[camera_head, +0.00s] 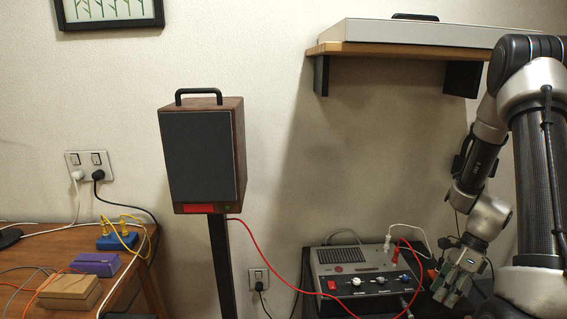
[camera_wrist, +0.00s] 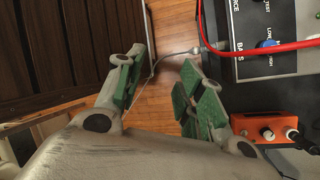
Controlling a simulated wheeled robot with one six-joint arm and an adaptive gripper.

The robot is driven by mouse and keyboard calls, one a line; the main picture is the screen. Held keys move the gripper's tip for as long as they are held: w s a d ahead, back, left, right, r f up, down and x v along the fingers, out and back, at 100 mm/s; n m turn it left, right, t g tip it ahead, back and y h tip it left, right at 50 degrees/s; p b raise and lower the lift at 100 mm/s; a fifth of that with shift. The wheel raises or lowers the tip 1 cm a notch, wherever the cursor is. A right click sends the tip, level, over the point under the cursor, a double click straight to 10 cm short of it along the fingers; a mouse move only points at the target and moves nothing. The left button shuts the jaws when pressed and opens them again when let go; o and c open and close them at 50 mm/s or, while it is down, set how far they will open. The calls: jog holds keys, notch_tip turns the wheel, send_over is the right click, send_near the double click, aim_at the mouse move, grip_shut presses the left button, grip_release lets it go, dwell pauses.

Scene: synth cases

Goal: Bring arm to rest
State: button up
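My arm (camera_head: 486,150) comes in from the right edge in the head view and bends downward. My gripper (camera_head: 449,288) hangs at the lower right, beside the grey amplifier box (camera_head: 340,262). In the wrist view my gripper (camera_wrist: 162,84) has its two green-padded fingers apart. Only wooden floor and a thin cable show between them, and nothing is held.
A red cable (camera_wrist: 275,47) and an orange box (camera_wrist: 262,128) lie close to the right finger. A dark slatted surface (camera_wrist: 55,50) is at left. A speaker (camera_head: 203,155) stands mid-room; a wall shelf (camera_head: 415,50) is above. A wooden desk (camera_head: 130,290) is at left.

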jog(key=s+a+r+n+t+h, duration=0.1)
jog(key=s+a+r+n+t, duration=0.1)
jog(key=s+r+n, duration=0.2)
jog(key=s+a+r+n+t+h, duration=0.2)
jog(key=s+r+n, duration=0.3)
jog(key=r+n, duration=0.6)
jog(key=s+a+r+n+t+h, duration=0.1)
jog(key=r+n, duration=0.7)
jog(key=r, duration=0.9)
jog(key=s+a+t, duration=0.1)
jog(key=s+a, duration=0.1)
jog(key=s, duration=0.1)
jog(key=shift+s+a+h, duration=0.2)
jog(key=shift+h, duration=0.2)
jog(key=shift+o, duration=0.2)
jog(key=shift+r, duration=0.1)
